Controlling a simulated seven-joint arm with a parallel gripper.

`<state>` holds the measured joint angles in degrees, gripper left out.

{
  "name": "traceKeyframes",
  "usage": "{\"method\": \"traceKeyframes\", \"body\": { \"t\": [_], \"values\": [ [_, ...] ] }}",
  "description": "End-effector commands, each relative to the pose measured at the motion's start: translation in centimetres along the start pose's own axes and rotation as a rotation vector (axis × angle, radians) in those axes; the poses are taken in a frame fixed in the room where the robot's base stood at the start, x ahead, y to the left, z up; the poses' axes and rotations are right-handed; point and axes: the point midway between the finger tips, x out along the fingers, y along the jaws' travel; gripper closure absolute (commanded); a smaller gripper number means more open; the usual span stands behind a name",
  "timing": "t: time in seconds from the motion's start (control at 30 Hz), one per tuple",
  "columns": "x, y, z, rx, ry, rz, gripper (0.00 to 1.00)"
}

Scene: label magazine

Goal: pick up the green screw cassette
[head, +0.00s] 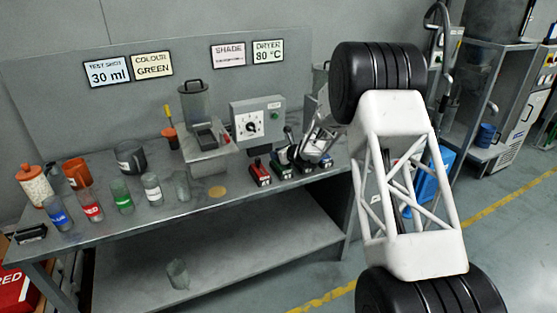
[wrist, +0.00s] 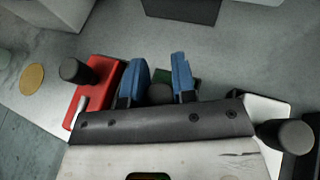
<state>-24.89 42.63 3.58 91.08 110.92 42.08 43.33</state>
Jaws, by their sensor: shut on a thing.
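The green screw cassette stands in the row of cassettes on the bench; in the head view its front (head: 281,172) shows just right of the red one. In the wrist view only a small green part (wrist: 191,74) shows beside and behind my fingers. My gripper (wrist: 158,88) has its two blue fingers on either side of a dark round knob (wrist: 159,94) and is shut on it. The knob appears to belong to the green cassette. The rest of the cassette is hidden under my gripper. I cannot tell whether it is off the bench.
A red cassette (wrist: 98,92) with a dark knob is close on the left. A white cassette (wrist: 265,108) is close on the right. A dial box (head: 257,122) stands behind the row. Several cups and bottles stand along the left of the bench (head: 235,207).

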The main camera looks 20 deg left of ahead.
Motion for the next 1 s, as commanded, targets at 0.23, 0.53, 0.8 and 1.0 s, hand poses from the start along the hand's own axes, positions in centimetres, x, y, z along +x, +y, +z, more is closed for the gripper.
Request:
{"method": "traceKeyframes", "body": {
  "t": [0.23, 0.53, 0.8, 1.0],
  "values": [
    [-0.4, 0.0, 1.0, -0.002, -0.002, -0.001, 1.0],
    [-1.7, 0.3, 3.2, 0.0, 0.0, -0.001, 1.0],
    [-4.4, 2.4, 2.5, 0.0, -0.001, 0.0, 1.0],
    [-6.6, 4.1, 1.9, -0.001, -0.001, -0.001, 1.0]
  ]
}}
